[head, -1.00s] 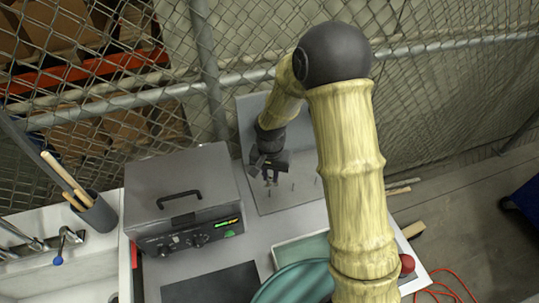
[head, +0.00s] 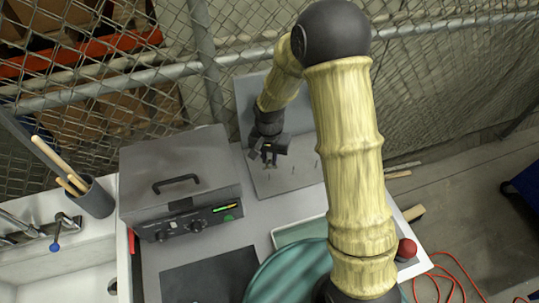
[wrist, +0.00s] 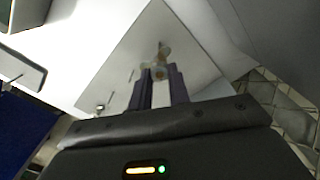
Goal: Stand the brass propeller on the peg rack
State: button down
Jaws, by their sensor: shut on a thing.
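The brass propeller (wrist: 158,68) shows in the wrist view as a small, pale, bladed piece with a brownish centre. It sits at the tips of my gripper (wrist: 160,84), whose dark fingers are shut on it. The peg rack (wrist: 190,68) is a light grey plate under it with thin pegs. In the head view, my gripper (head: 268,157) points down over the left part of the rack (head: 280,185), near its pegs. The propeller cannot be made out there. Whether it touches a peg or the plate, I cannot tell.
A grey box with a handle and dials (head: 185,178) stands just left of the rack. A dark mat (head: 208,284), a pale tray (head: 300,232) and a teal round thing (head: 285,277) lie in front. A chain-link fence (head: 420,110) runs behind.

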jog(key=shift+f+b, duration=0.95)
jog(key=shift+f, duration=0.6)
jog(key=shift+f+b, duration=1.65)
jog(key=shift+f, duration=0.85)
dwell(2.7)
jog(key=c, duration=1.2)
grip_release()
jog(key=shift+c, duration=0.2)
